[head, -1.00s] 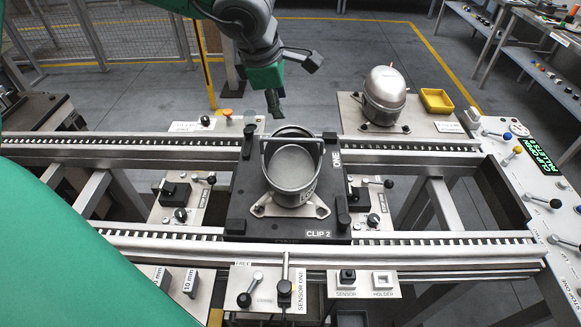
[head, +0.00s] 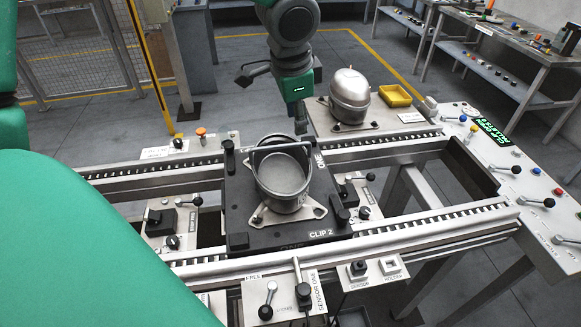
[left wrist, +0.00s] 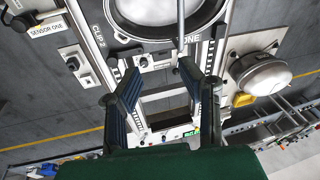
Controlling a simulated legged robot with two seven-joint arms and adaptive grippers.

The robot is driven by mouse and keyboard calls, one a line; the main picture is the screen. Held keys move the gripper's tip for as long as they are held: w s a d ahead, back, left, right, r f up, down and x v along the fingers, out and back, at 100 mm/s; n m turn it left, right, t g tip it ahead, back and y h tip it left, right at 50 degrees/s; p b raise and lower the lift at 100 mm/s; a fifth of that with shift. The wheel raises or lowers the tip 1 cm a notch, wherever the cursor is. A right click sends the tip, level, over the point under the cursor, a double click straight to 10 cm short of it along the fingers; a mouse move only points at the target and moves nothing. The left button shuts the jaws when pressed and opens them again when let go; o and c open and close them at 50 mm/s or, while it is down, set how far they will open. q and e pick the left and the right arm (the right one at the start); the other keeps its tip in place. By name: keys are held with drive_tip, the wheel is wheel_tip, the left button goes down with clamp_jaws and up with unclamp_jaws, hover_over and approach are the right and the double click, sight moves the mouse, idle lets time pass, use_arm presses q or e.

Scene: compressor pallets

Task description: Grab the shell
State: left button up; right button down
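A silver domed shell (head: 350,92) stands on a plate at the back right, and it also shows at the right of the left wrist view (left wrist: 262,78). An open grey pot-shaped shell with a bar across its top (head: 284,178) sits on the black pallet (head: 240,205) marked CLIP 2. Part of it shows at the top of the left wrist view (left wrist: 165,12). My left gripper (head: 301,128) points down behind the pot, left of the dome, apart from the dome. In the left wrist view its two fingers (left wrist: 158,82) are spread with nothing between them. My right gripper is not in view.
Two conveyor rails (head: 420,235) run either side of the pallet. A yellow tray (head: 395,96) is right of the dome. A control panel with levers (head: 520,180) stands at the right. Clamps and levers (head: 172,222) flank the pallet. A fence is at the back left.

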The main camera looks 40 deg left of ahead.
use_arm(q)
drive_tip(key=a+m+y, duration=0.1)
drive_tip(key=a+y, duration=0.1)
drive_tip(key=a, duration=0.1)
drive_tip(key=b, duration=0.1)
hover_over(280, 147)
wheel_tip(280, 147, down, 6)
wheel_tip(280, 147, down, 6)
drive_tip(key=shift+w+r, duration=0.15)
drive_tip(key=shift+r, duration=0.1)
drive_tip(key=shift+w+a+f, duration=0.1)
drive_tip(key=shift+w+f, duration=0.1)
drive_tip(key=shift+f, duration=0.3)
drive_tip(key=shift+s+a, duration=0.1)
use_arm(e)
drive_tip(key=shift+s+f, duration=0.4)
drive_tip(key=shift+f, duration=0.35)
use_arm(q)
clamp_jaws()
drive_tip(key=shift+r, duration=0.15)
